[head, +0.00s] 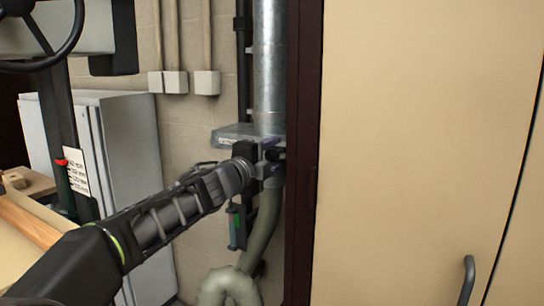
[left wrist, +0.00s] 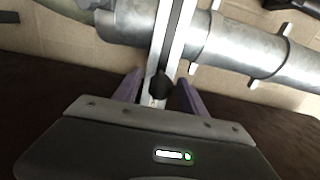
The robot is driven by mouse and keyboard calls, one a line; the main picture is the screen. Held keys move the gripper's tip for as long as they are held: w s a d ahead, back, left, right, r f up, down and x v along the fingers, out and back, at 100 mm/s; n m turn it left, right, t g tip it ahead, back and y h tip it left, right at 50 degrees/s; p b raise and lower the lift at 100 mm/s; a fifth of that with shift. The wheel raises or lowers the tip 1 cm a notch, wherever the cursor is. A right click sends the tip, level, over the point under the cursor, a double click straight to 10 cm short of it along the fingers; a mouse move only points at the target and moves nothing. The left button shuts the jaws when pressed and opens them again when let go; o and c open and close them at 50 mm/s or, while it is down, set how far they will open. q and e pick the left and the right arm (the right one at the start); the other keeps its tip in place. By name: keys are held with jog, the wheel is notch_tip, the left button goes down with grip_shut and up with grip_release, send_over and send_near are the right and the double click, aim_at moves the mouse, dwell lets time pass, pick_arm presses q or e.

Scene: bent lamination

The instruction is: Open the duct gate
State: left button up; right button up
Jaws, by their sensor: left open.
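The metal duct (head: 269,65) runs down the wall in the head view, and the duct gate (head: 232,136) is a flat grey plate crossing it, jutting out to the left. My left gripper (head: 274,153) is at the duct, just below and right of the plate. In the left wrist view the gate (left wrist: 170,45) is a pale narrow strip across the duct (left wrist: 240,48), with a black knob (left wrist: 161,86) at its near end. My left gripper (left wrist: 160,92) is open, its purple fingers on either side of the knob. Contact cannot be told. My right gripper is not in view.
A tall beige cabinet (head: 420,130) with a dark edge stands close to the right of the duct. A flexible hose (head: 264,222) hangs below. A grey cabinet (head: 130,150) and a machine with a handwheel (head: 55,55) are at the left.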

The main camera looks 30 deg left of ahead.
pick_arm(q)
jog(key=shift+s, duration=0.1)
jog(key=s, duration=0.7)
jog(key=shift+s+p, duration=0.3)
jog(key=shift+p, duration=0.1)
jog(key=shift+d, duration=0.1)
